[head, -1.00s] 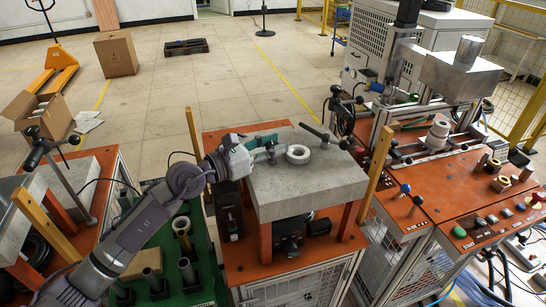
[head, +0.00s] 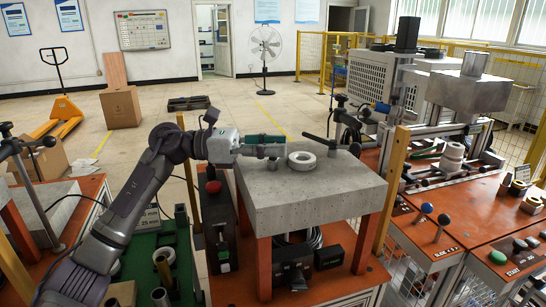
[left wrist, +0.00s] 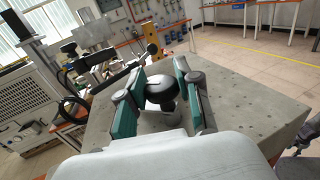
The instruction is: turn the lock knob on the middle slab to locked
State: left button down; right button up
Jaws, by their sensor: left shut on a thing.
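The middle slab (head: 315,197) is a grey concrete block on an orange stand in the head view. It also fills much of the left wrist view (left wrist: 245,98). My left gripper (head: 276,148) is low over its top, at the back left of a pale ring (head: 301,161). The knob is hidden by the gripper in the head view. Its lock marking cannot be made out. My right gripper is out of view.
A black-handled lever (head: 320,140) stands at the slab's back edge, right of the ring. A yellow post (head: 392,190) rises right of the slab. A black control box with a red button (head: 214,187) stands left of it. The slab's front top is clear.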

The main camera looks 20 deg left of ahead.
pick_arm(q)
jog(key=shift+m+g, duration=0.4)
jog(key=shift+g, duration=0.2)
jog(key=c, duration=0.8)
grip_release()
jog(key=shift+a, duration=0.1)
jog(key=a, duration=0.4)
jog(key=s+a, duration=0.1)
jog(key=a, duration=0.2)
jog(key=s+a, duration=0.1)
jog(key=a, duration=0.3)
jog(key=shift+s+a, duration=0.15)
jog(key=shift+a, duration=0.2)
jog(key=shift+o, duration=0.2)
